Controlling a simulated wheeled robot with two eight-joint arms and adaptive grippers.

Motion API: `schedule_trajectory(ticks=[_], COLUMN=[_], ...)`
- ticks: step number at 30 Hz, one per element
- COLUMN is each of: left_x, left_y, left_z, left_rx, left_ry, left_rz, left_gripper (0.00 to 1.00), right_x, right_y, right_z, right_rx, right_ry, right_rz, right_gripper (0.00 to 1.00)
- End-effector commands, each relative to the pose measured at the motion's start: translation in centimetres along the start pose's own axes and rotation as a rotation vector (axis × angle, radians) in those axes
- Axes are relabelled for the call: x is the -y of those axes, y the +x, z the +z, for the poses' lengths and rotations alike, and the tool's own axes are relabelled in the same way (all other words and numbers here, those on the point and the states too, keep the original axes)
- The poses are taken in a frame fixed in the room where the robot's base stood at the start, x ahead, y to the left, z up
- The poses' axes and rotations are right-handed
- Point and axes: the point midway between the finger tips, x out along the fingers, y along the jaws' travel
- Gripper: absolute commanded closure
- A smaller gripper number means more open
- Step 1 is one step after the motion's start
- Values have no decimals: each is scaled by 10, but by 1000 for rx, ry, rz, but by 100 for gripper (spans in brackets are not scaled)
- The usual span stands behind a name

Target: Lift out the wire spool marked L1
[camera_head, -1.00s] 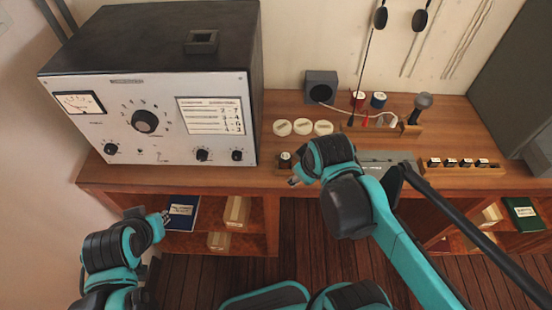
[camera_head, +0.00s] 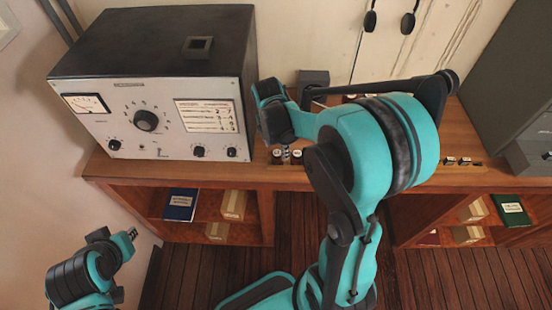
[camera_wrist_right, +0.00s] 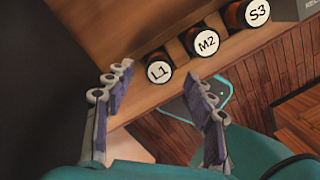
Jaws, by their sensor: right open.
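The wire spool marked L1 (camera_wrist_right: 159,72) shows its white round label in the right wrist view, at the near end of a row in a wooden holder. Spools M2 (camera_wrist_right: 206,42) and S3 (camera_wrist_right: 257,12) sit beside it. My right gripper (camera_wrist_right: 160,77) is open, its fingers on either side of L1 in the picture; contact is not visible. In the head view my right forearm and wrist cover much of the desk, with the small spools (camera_head: 297,156) just below the wrist. My left gripper (camera_head: 132,234) is at lower left, far from the spools; its jaws are too small to read.
A large instrument cabinet (camera_head: 160,85) with dials stands on the wooden desk (camera_head: 225,174), left of my right wrist. Shelves below hold a blue book (camera_head: 180,204) and boxes (camera_head: 233,205).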

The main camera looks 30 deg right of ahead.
Motion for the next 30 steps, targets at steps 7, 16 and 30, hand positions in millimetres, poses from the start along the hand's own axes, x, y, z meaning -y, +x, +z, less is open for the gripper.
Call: schedule_trajectory(ticks=[7,16,30], left_x=[0,0,0], left_y=[9,9,9], left_z=[7,6,6], left_rx=[0,0,0], left_ry=[0,0,0], left_rz=[0,0,0], left_gripper=[85,85,85], right_x=[-1,-1,-1], right_y=[34,35,35], right_z=[-1,-1,-1], right_rx=[0,0,0], right_ry=[1,2,2], right_rz=[1,1,1], right_gripper=[45,56,100])
